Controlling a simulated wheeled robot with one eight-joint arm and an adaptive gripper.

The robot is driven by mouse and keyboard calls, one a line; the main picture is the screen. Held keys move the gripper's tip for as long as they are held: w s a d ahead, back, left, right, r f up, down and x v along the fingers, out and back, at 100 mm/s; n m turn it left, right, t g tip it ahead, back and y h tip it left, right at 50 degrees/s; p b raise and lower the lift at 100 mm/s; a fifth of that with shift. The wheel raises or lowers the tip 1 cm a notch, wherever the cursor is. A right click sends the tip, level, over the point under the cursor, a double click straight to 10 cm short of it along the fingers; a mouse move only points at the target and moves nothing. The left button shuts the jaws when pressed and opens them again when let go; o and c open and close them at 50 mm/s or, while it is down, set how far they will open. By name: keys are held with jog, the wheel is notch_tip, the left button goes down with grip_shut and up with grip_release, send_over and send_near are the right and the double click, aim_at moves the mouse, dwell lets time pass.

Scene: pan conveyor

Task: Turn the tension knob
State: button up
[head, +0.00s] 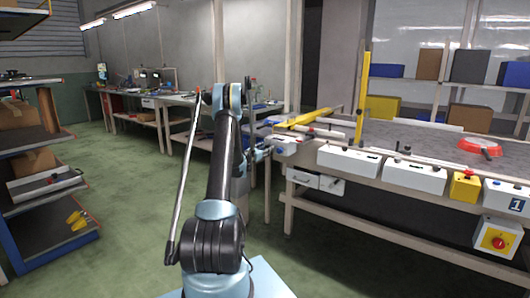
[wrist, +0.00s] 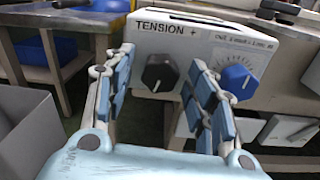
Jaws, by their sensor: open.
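The tension knob (wrist: 159,73) is black and round, on the front of a white box (wrist: 160,38) marked "TENSION +" in the wrist view. My gripper (wrist: 160,70) is open, with one finger to the left and one to the right of the knob. The knob shows between the fingers, and I see no contact with it. In the head view my gripper (head: 258,152) is small and partly hidden by my arm, close to the white box (head: 287,144) at the conveyor's left end. The knob cannot be made out there.
The conveyor (head: 400,135) carries a red pan (head: 479,147). A yellow post (head: 362,98) stands on its edge. Green floor is open at left.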

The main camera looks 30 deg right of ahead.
jog(key=c, duration=1.1)
jog(key=shift+m, duration=2.8)
jog(key=o, duration=1.1)
